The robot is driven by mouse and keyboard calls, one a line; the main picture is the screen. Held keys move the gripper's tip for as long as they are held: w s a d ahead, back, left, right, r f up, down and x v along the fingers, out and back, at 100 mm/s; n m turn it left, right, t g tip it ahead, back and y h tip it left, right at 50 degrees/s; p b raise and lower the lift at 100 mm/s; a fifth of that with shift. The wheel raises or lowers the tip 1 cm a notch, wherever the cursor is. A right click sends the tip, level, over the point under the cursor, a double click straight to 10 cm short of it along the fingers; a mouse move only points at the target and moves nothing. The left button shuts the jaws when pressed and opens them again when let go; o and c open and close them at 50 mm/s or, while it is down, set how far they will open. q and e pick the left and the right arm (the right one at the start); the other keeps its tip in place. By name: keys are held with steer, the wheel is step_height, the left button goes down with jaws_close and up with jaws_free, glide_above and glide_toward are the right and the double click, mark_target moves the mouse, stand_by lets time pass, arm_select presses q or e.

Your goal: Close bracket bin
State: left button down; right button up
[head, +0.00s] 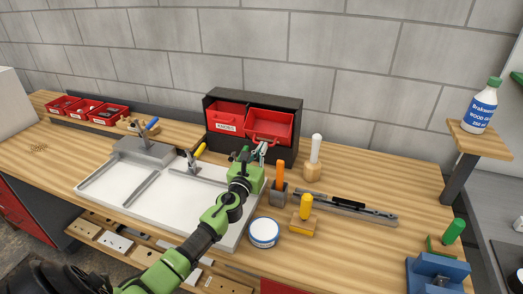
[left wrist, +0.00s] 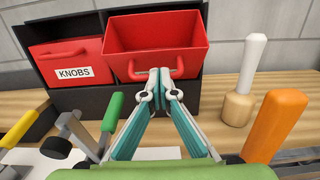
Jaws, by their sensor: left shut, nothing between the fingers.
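A dark cabinet (head: 212,101) on the bench holds two red bins. The left bin (head: 228,116), labelled KNOBS in the left wrist view (left wrist: 72,60), sits pushed in. My left gripper (head: 263,147) is shut and empty. In the left wrist view its fingertips (left wrist: 160,76) are at that handle; whether they touch it I cannot tell. My right gripper is not in view.
A wooden-based white-handled tool (head: 314,158) and an orange-handled tool (head: 280,174) stand right of my gripper. A white tray (head: 100,187) with clamps lies left. A round white tin (head: 264,233) is near the front. Small red bins (head: 107,115) stand far left.

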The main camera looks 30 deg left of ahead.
mark_target(266, 134)
arm_select(q)
steer(key=shift+w+r, duration=0.1)
steer(key=shift+r, duration=0.15)
steer(key=shift+w+a+r+p, duration=0.1)
steer(key=shift+w+r+p, duration=0.25)
steer(key=shift+r+p, duration=0.2)
steer(key=shift+w+a+r+p, duration=0.1)
steer(key=shift+w+r+p, duration=0.25)
steer(key=shift+r, duration=0.3)
steer(key=shift+w+a+r+p, duration=0.2)
steer(key=shift+w+r+p, duration=0.25)
steer(key=shift+w+r, duration=0.35)
